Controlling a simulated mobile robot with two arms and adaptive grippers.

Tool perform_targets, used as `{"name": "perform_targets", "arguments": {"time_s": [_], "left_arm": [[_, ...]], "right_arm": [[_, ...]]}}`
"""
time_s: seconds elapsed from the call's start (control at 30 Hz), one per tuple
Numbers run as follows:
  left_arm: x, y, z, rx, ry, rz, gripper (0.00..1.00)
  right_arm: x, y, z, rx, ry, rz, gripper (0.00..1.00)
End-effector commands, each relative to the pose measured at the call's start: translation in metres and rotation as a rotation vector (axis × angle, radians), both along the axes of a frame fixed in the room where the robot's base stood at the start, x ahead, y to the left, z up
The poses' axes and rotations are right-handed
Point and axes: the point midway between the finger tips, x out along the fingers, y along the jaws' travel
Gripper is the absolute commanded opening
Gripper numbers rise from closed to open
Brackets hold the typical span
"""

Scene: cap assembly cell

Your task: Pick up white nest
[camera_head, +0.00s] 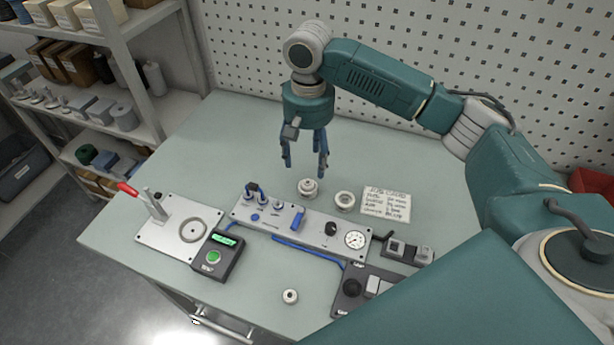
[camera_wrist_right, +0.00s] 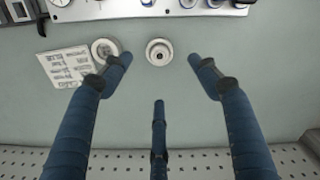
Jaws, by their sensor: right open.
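Two small white round pieces that could be the white nest stand on the table behind the control panel. One, the left round piece (camera_head: 308,187), is also in the right wrist view (camera_wrist_right: 159,52), centred ahead of the fingers. The other, the right round piece (camera_head: 344,201), is beside the note card and partly behind a fingertip in the wrist view (camera_wrist_right: 104,46). Which one is the nest I cannot tell. My right gripper (camera_head: 304,170) points down, open and empty, above and slightly behind the left piece, apart from it. My left gripper is not in view.
A grey control panel (camera_head: 276,221) with knobs and a gauge lies in front of the pieces. A handwritten card (camera_head: 386,204) lies to the right. A red-handled press plate (camera_head: 172,236) is at left, and a small white ring (camera_head: 290,296) in front. The table behind is clear.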

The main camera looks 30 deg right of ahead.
Motion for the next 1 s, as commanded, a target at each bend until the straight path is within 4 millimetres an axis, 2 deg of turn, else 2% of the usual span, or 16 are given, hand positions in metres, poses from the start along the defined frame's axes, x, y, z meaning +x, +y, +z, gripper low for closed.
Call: {"name": "perform_targets", "arguments": {"time_s": [0.2,0.37,0.57,0.7,1.0], "left_arm": [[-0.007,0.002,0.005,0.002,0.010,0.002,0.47],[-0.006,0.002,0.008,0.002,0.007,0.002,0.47],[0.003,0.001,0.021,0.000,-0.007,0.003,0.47],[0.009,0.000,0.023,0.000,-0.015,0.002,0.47],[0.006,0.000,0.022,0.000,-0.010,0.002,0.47]], "right_arm": [[-0.001,0.000,-0.034,-0.001,0.004,0.000,0.61],[0.000,0.000,-0.045,-0.001,0.000,-0.001,0.61],[-0.001,0.002,-0.071,-0.001,0.004,-0.001,0.61],[-0.001,0.001,-0.090,-0.001,0.000,-0.001,0.61],[0.000,0.002,-0.095,-0.001,-0.001,0.001,0.59]]}}
